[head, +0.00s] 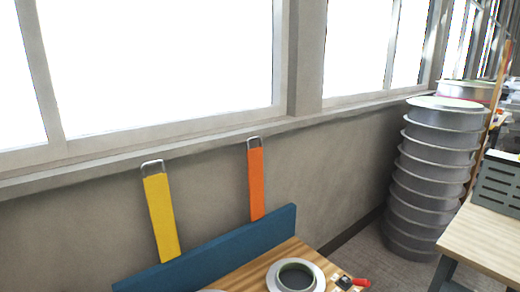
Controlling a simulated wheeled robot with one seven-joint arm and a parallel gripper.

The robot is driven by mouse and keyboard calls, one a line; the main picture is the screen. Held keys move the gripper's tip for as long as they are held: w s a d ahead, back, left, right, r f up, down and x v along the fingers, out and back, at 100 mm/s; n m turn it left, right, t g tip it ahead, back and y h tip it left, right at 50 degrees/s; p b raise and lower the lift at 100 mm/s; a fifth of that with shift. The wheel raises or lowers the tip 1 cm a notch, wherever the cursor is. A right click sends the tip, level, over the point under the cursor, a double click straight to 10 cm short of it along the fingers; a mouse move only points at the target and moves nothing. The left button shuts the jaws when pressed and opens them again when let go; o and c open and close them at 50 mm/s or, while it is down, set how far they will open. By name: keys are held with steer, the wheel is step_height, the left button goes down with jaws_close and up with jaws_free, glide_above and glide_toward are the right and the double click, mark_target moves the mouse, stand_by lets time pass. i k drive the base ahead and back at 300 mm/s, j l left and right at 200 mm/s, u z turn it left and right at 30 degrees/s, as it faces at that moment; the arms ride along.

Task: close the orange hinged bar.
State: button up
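The orange hinged bar (256,184) stands nearly upright at the back of the wooden table, with a metal loop at its top end. Its lower end meets the top edge of a blue board (222,244). A similar yellow bar (161,217) stands to its left, leaning slightly left, also with a metal loop on top. The hinges themselves cannot be made out. My gripper is not in view.
A grey ring-shaped part (295,276) and a small red-handled object (361,282) lie on the wooden table (262,264). A tall stack of grey moulds (433,180) stands at right. Another table (487,240) bears a grey-green crate (499,185). A windowed wall is behind.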

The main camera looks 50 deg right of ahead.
mark_target(255, 157)
steer(key=z, duration=1.6)
